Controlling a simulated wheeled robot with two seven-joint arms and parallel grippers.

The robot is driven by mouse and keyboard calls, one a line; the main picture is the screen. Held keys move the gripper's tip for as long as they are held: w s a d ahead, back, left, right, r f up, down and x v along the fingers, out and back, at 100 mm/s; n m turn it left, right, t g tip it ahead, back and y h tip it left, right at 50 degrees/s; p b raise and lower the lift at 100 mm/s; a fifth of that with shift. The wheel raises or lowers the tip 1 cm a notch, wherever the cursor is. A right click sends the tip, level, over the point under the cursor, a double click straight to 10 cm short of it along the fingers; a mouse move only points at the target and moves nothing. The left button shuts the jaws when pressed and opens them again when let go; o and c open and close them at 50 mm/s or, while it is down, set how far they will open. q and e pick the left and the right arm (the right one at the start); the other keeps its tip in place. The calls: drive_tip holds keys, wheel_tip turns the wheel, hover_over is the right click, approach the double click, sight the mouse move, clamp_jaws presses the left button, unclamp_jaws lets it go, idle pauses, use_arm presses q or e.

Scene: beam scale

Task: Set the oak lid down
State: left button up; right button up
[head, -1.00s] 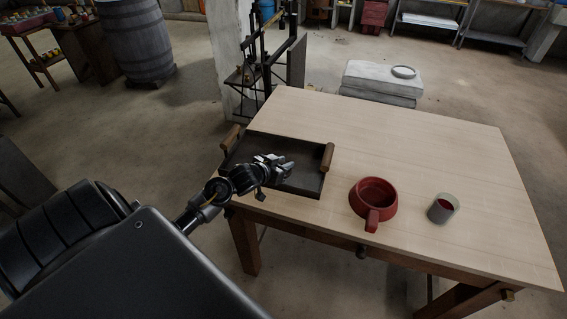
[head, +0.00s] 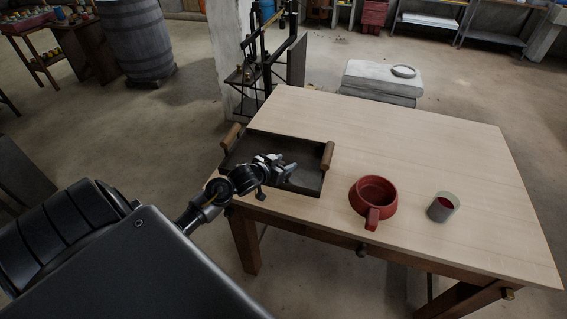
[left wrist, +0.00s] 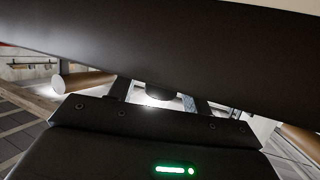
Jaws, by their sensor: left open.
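I make out no oak lid in either view. My left gripper (head: 287,169) is open over the dark tray (head: 309,181), near its front side, and I see nothing held in it. The tray lies at the table's left end and has brown wooden handles at its left (head: 232,136) and right (head: 327,155). The left wrist view shows the dark tray wall (left wrist: 160,45) close up, with a small dark rounded piece (left wrist: 158,91) between the fingers that I cannot identify. My arm and gripper hide part of the tray floor. My right gripper is not in view.
A red bowl with a handle (head: 373,212) and a grey cup with red inside (head: 443,207) stand on the pale wooden table (head: 420,150), right of the tray. The table's back and right are clear. A pale block (head: 375,83) bearing a round dish stands beyond the table.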

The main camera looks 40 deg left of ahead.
use_arm(q)
drive_tip(key=shift+s+d+f, duration=0.2)
drive_tip(key=shift+f, duration=0.25)
drive_tip(key=shift+r, duration=0.25)
drive_tip(key=shift+s+a+r, duration=0.1)
drive_tip(key=shift+s+r, duration=0.1)
drive_tip(key=shift+r, duration=0.05)
drive_tip(key=v, duration=1.1)
drive_tip(key=shift+a+r, duration=0.2)
drive_tip(key=shift+r, duration=0.3)
